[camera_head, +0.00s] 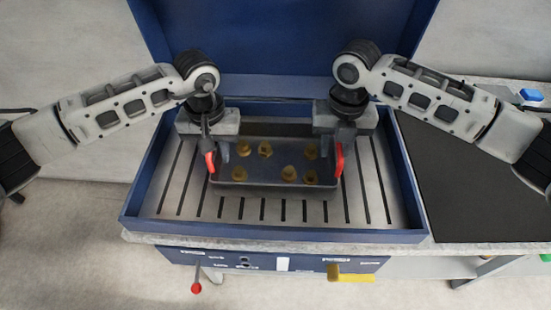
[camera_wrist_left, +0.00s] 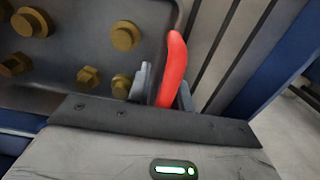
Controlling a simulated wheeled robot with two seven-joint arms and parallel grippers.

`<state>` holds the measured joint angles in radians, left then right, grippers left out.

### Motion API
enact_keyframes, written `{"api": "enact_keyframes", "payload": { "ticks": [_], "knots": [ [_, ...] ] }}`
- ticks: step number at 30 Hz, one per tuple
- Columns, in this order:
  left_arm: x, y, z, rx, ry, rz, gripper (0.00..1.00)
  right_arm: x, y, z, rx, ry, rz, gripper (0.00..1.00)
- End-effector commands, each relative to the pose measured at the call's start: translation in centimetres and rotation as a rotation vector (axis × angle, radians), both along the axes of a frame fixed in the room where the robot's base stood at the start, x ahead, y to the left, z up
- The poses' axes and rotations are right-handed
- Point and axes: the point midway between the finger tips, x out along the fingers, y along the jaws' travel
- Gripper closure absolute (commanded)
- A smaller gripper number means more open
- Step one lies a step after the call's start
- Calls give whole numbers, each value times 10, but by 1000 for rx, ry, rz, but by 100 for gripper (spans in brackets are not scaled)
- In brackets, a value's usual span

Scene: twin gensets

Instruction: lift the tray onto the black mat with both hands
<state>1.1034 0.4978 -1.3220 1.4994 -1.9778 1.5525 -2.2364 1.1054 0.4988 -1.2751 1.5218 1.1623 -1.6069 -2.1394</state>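The dark grey tray (camera_head: 270,187) holds several brass hex-headed pieces (camera_head: 289,173) and lies over the slotted floor of the blue bin. It has a red handle at each end. My left gripper (camera_head: 208,150) is at the left handle (camera_head: 210,162); in the left wrist view its fingers (camera_wrist_left: 163,92) stand close on both sides of the red handle (camera_wrist_left: 174,65). My right gripper (camera_head: 343,145) is over the right handle (camera_head: 339,160); its fingers are mostly hidden, so its grip is unclear. The black mat (camera_head: 465,195) lies bare on the bench to the right.
A small blue object (camera_head: 531,95) lies beyond the mat. A red-knobbed lever (camera_head: 196,287) and yellow handle (camera_head: 350,276) are below the front.

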Motion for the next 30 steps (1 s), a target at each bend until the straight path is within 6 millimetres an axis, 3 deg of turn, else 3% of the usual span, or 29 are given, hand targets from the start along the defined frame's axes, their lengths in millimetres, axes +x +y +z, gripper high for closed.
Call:
{"api": "enact_keyframes", "payload": {
  "ticks": [5,8,9,30],
  "knots": [
    [0,0,0,0,0,0,78,0,0,0,0,0,0,69],
    [0,0,0,0,0,0,100,0,0,0,0,0,0,91],
    [0,0,0,0,0,0,100,0,0,0,0,0,0,100],
    [0,0,1,-1,0,1,100,0,0,1,1,0,0,100]
  ]
}}
